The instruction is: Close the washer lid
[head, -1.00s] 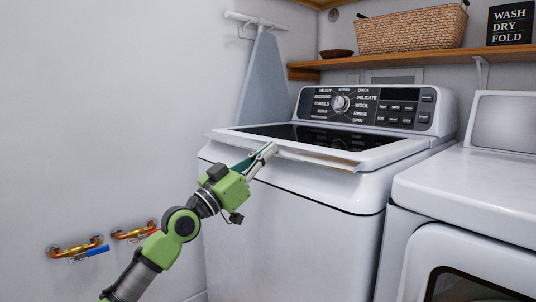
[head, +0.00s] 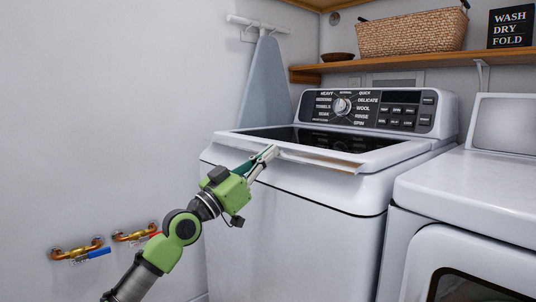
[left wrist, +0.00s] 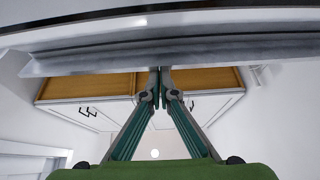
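The washer (head: 290,225) is white, with a dark control panel at the back. Its lid (head: 385,155) has a white frame and a dark glass top. The lid lies almost flat over the top, with its front edge slightly above the washer body. My left gripper (head: 272,153) is at the lid's front edge, left of its middle. In the left wrist view the gripper (left wrist: 160,73) has its two fingertips together, with nothing seen between them. The tips meet the lid edge (left wrist: 90,55) there, but I cannot tell whether they touch. My right gripper is not in view.
A white dryer (head: 470,195) stands close on the right. A wooden shelf (head: 400,63) with a basket (head: 410,32) hangs above the washer. Water valves (head: 78,251) stick out of the left wall. An ironing board (head: 265,85) hangs behind the washer.

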